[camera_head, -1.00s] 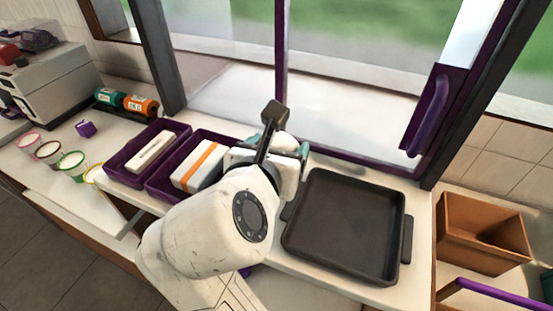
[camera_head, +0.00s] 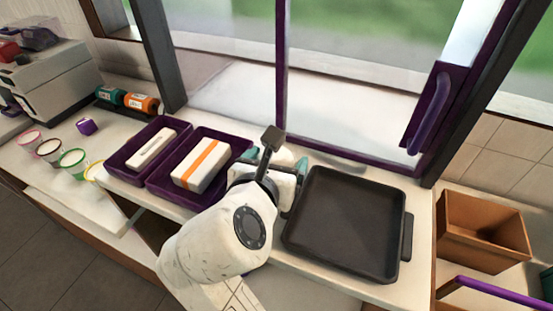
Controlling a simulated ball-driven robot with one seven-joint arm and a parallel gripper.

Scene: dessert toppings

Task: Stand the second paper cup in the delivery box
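Several paper cups stand in a row at the left of the counter: one with a pink rim (camera_head: 30,142), one with a dark rim (camera_head: 50,151), one with a green rim (camera_head: 75,163) and one with a yellow rim (camera_head: 96,172), partly hidden. An open, empty brown box (camera_head: 470,255) stands at the far right; I cannot tell if it is the delivery box. My gripper (camera_head: 284,160) is above the counter, between the purple bins and the black tray, far from the cups. My own arm hides its fingertips, so I cannot see whether it holds anything.
Two purple bins (camera_head: 112,170) hold a small white package (camera_head: 152,147) and an orange-striped white package (camera_head: 202,165). An empty black tray (camera_head: 345,225) lies right of my gripper. A purple-framed window (camera_head: 282,75) stands behind. A purple rail (camera_head: 495,291) crosses the lower right.

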